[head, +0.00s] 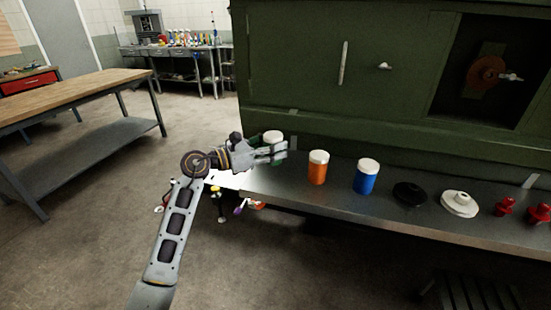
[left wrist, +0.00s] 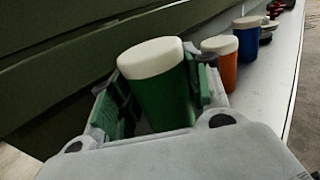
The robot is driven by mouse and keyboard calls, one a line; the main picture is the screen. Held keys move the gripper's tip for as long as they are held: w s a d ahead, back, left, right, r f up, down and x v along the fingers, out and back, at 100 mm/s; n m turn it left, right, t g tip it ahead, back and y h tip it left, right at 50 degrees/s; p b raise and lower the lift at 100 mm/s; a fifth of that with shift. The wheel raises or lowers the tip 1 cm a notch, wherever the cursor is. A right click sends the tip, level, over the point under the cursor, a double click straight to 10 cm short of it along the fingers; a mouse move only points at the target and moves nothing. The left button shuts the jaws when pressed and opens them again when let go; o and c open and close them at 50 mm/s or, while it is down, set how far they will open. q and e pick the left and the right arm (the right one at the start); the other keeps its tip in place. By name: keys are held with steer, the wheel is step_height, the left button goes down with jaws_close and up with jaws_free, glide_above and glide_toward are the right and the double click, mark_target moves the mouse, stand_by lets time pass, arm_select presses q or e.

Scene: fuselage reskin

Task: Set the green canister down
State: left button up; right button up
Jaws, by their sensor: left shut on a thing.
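The green canister (left wrist: 163,95) has a white lid and stands upright between the fingers of my left gripper (left wrist: 160,98) in the left wrist view. In the head view the canister (head: 273,135) is mostly hidden behind the left gripper (head: 272,150), with its white lid showing. The left gripper is shut on the canister at the left part of the metal shelf (head: 335,202). I cannot tell whether the canister's base touches the shelf. My right gripper is not in view.
An orange canister (head: 318,168) and a blue canister (head: 366,176) stand to the right on the shelf. Beyond them are a black disc-shaped part (head: 409,194), a white one (head: 459,203) and red parts (head: 505,206). A green panelled wall (head: 330,100) rises behind. A wooden-topped bench (head: 75,90) stands left.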

arm_select(q)
steer(key=shift+f, duration=0.55)
step_height(320, 180, down, 2)
steer(key=shift+f, duration=0.4)
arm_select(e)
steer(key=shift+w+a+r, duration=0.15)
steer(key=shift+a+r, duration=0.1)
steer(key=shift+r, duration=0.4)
arm_select(q)
steer(key=shift+f, duration=0.1)
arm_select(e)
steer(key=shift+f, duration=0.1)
arm_select(q)
steer(key=shift+b, duration=0.35)
steer(key=o, duration=1.1)
steer(key=shift+c, duration=0.2)
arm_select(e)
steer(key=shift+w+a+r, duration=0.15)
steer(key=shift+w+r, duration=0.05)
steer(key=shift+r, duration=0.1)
